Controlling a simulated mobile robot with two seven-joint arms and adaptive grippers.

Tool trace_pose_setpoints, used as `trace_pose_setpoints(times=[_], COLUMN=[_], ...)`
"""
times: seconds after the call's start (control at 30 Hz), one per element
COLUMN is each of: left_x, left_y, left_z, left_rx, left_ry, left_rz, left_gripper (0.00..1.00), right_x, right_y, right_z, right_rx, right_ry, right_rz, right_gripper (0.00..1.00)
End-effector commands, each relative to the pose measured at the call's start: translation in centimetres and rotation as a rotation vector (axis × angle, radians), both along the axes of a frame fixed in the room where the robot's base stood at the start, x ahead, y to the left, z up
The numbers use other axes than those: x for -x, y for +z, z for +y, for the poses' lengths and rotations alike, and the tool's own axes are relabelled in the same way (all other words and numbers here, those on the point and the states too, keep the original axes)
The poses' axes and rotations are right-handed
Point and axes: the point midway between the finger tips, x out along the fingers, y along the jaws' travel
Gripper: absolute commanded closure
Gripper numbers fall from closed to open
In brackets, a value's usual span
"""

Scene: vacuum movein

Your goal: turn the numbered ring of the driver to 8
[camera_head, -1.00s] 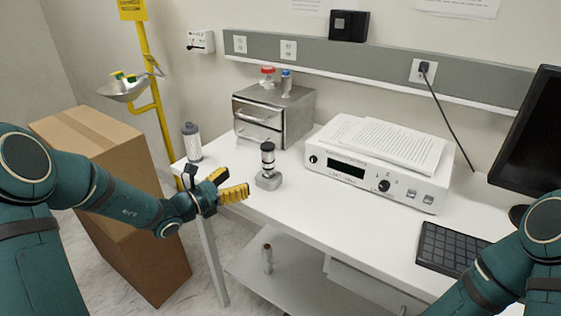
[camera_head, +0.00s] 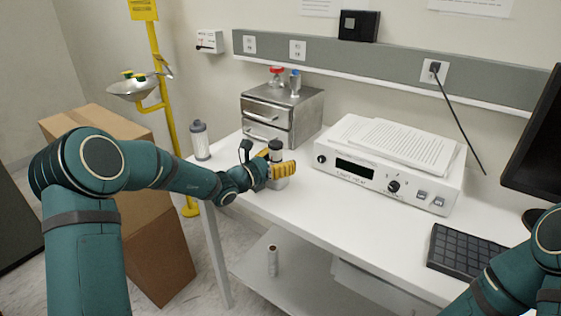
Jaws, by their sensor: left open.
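The driver (camera_head: 275,145) stands upright on the white table, with a black top and a grey foot. My left gripper (camera_head: 272,165) is open and right at the driver. A yellow finger crosses in front of the driver's lower body. The fingers hide its middle, so I cannot read any ring numbers. I cannot tell whether the fingers touch it. My right arm shows at the lower right, but its gripper is out of view.
A metal drawer unit (camera_head: 262,122) with small bottles on top stands behind the driver. A grey-capped bottle (camera_head: 200,141) stands at the table's left end. A white instrument (camera_head: 340,168) with papers is to the right, and a keyboard (camera_head: 462,250) at the front right.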

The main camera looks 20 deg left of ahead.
Motion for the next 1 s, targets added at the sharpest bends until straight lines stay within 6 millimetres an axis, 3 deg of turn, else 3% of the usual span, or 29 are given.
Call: trace_pose_setpoints(times=[0.3, 0.5, 1.0], left_x=[-0.16, -0.16, -0.11], left_y=[0.02, 0.02, -0.06], left_z=[-0.14, -0.13, -0.06], left_rx=[0.000, 0.000, 0.000], left_ry=[0.000, 0.000, -0.002], left_rz=[0.000, 0.000, 0.002], left_gripper=[0.29, 0.99, 1.00], right_x=[-0.01, -0.01, 0.00], right_y=[-0.01, -0.01, 0.04], right_z=[0.00, 0.00, 0.01], right_rx=[0.000, 0.000, 0.000], right_ry=[0.000, 0.000, 0.000], right_rz=[0.000, 0.000, 0.000], right_gripper=[0.53, 0.53, 0.53])
